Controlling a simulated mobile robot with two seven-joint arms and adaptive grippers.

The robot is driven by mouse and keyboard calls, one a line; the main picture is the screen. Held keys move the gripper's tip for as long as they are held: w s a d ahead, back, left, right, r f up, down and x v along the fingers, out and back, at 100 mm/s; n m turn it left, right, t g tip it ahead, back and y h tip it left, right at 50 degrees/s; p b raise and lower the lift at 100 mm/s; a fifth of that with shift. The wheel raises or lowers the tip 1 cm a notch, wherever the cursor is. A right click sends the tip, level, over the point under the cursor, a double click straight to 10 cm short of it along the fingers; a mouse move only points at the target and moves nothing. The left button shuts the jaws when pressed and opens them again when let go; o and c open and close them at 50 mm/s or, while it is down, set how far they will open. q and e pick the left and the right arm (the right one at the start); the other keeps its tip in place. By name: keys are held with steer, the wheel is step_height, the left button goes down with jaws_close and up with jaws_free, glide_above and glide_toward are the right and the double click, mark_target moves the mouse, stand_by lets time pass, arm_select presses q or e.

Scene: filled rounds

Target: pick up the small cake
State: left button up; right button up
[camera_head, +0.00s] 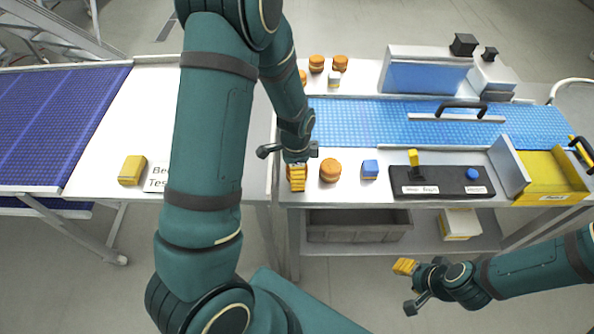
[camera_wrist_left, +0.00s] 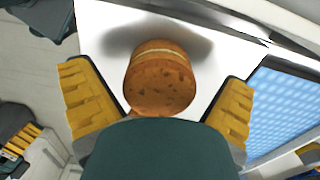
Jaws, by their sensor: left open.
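A round brown cake (camera_wrist_left: 160,80) with a pale filling line sits between the two yellow fingers of my left gripper (camera_wrist_left: 155,88) in the left wrist view. There is a gap on each side of it. In the head view my left gripper (camera_head: 297,178) is low over the white table and mostly hides what is under it; a bit of brown shows beside the fingers. Another round brown cake (camera_head: 330,170) stands just right of it. My right gripper (camera_head: 405,267) is in front of the table, away from the cakes; its finger gap is unclear.
A blue block (camera_head: 370,169) and a black control panel (camera_head: 440,188) lie to the right. More brown cakes (camera_head: 316,63) and a pale block (camera_head: 334,80) stand behind, near the blue conveyor (camera_head: 365,120). A yellow block (camera_head: 132,170) lies far left. A yellow bin (camera_head: 550,172) is at right.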

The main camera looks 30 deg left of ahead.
arm_select(q)
steer(key=shift+f, duration=0.55)
steer(key=c, duration=0.8)
